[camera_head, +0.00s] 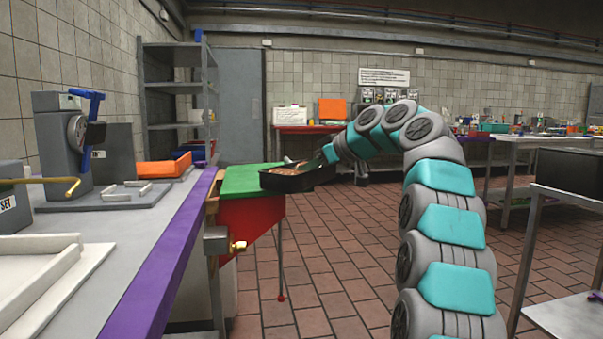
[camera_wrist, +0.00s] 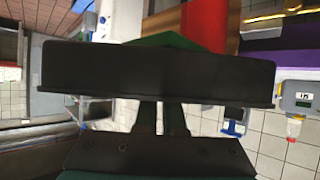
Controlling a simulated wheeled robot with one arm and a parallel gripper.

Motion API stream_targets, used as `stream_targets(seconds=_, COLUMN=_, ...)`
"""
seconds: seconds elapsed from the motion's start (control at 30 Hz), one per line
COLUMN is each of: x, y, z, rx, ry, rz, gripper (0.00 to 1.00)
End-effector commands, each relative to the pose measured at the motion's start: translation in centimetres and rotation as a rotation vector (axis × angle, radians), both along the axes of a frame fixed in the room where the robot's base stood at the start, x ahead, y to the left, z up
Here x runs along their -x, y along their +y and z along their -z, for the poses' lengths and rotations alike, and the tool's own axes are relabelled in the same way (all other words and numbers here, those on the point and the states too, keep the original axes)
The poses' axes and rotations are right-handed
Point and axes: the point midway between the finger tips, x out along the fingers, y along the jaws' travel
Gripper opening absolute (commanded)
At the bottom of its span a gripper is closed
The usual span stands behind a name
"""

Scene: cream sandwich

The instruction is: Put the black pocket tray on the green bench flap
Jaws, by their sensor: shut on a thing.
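The black pocket tray (camera_head: 299,181) holds something brown and is roughly level in the head view. My gripper (camera_head: 328,155) is shut on its side nearest my arm. In the wrist view the tray (camera_wrist: 155,72) fills the upper middle, with my gripper's fingers (camera_wrist: 162,118) at its wall. The green bench flap (camera_head: 240,182) lies left of the tray, above a red panel. The tray overlaps the flap's right edge in the picture; I cannot tell whether they touch. A green piece of the flap (camera_wrist: 165,41) shows behind the tray in the wrist view.
A grey bench with a purple edge (camera_head: 165,255) runs along the left, with an orange tray (camera_head: 163,168) and a grey machine (camera_head: 65,140) on it. A brass knob (camera_head: 238,246) juts out below the flap. A metal table (camera_head: 575,190) stands right. The tiled floor between is clear.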

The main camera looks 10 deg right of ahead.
Motion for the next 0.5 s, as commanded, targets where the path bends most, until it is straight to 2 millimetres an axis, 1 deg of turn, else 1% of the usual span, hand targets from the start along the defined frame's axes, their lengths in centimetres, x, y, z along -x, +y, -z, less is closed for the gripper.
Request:
stream_targets(seconds=0.17, x=0.0, y=0.02, z=0.29, rx=-0.001, ry=-0.001, rz=0.0, gripper=0.0)
stream_targets(seconds=0.2, x=0.0, y=0.0, z=0.2, rx=-0.001, ry=-0.001, rz=0.0, gripper=0.1)
stream_targets(seconds=0.4, x=-0.01, y=0.01, z=0.17, rx=0.0, ry=0.0, rz=0.0, gripper=0.32)
stream_targets(seconds=0.43, x=-0.01, y=0.01, z=0.17, rx=0.0, ry=0.0, rz=0.0, gripper=0.35)
stream_targets(seconds=0.5, x=-0.01, y=0.01, z=0.17, rx=0.0, ry=0.0, rz=0.0, gripper=0.36)
